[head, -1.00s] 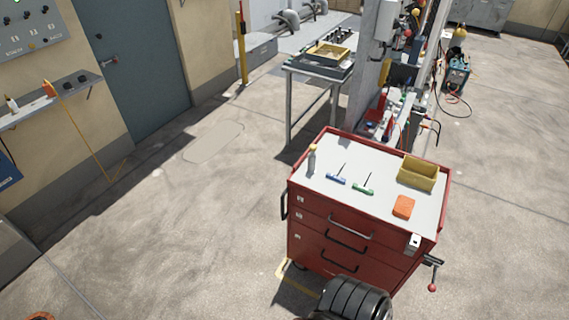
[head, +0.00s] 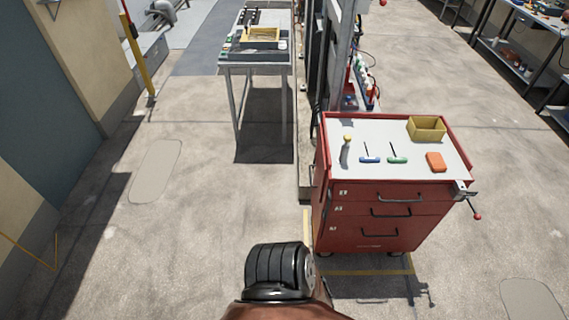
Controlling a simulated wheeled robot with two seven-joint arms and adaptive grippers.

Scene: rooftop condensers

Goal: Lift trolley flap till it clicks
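The red tool trolley (head: 370,222) stands on the concrete floor, right of centre in the head view. Its front has several drawers with dark handles. Its light grey top (head: 375,140) has a raised red rim. I cannot make out a flap on it; the far side and most of the right side are hidden. A small vise (head: 464,190) with a red-knobbed handle is at the front right corner. Neither of my grippers is in view.
On the trolley top are a bottle (head: 346,150), blue (head: 370,159) and green (head: 398,160) T-handle tools, an orange block (head: 435,162) and a yellow bin (head: 427,128). A workbench (head: 255,70) stands behind, left of a grey post.

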